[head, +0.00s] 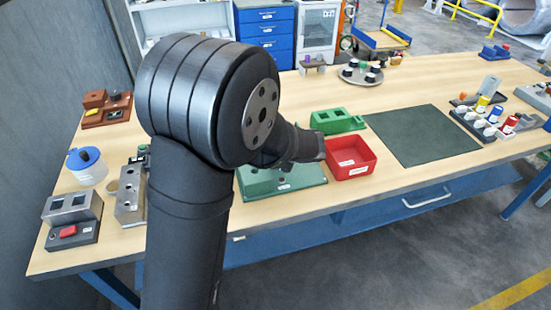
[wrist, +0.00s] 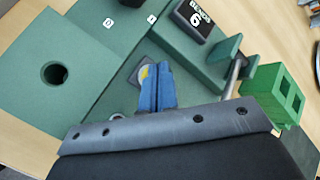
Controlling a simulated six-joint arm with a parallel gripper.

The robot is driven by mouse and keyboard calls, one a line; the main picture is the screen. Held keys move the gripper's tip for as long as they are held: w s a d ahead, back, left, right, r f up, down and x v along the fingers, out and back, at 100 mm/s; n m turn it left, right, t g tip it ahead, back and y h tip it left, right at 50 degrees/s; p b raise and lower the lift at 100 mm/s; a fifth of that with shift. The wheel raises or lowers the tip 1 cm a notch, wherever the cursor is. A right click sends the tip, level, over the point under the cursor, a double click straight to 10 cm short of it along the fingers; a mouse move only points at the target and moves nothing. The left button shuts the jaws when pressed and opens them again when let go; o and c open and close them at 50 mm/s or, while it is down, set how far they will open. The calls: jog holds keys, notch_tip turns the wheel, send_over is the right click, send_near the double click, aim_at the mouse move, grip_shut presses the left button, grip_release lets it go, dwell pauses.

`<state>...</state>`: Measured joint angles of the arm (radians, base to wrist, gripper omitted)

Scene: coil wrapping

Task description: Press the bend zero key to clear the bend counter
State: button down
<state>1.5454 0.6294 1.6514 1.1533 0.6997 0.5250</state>
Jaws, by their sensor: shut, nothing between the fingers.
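The green bending fixture (head: 300,178) stands on the table, partly hidden behind my arm in the head view. In the wrist view its green body (wrist: 50,95) has a round hole at the left. A black counter (wrist: 195,18) on it reads "BENDS 6". My gripper (wrist: 156,72) is shut, its blue fingers together and empty, over the fixture. Beside the fingertips is a small dark square piece with a yellow and grey spot (wrist: 144,74), partly covered by them; I cannot tell whether they touch it or whether it is the zero key.
A red tray (head: 350,158) and a green block with square openings (head: 337,121) are close to the fixture. A dark green mat (head: 422,136) lies bare to the right. A metal block (head: 130,195) and a grey box with a red button (head: 72,222) stand at the left.

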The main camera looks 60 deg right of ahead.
jog(key=shift+f, duration=0.45)
jog(key=shift+r, duration=0.1)
dwell(0.4)
jog(key=shift+r, duration=0.85)
jog(key=shift+r, duration=2.5)
notch_tip(320, 180, up, 4)
jog(key=shift+f, duration=0.1)
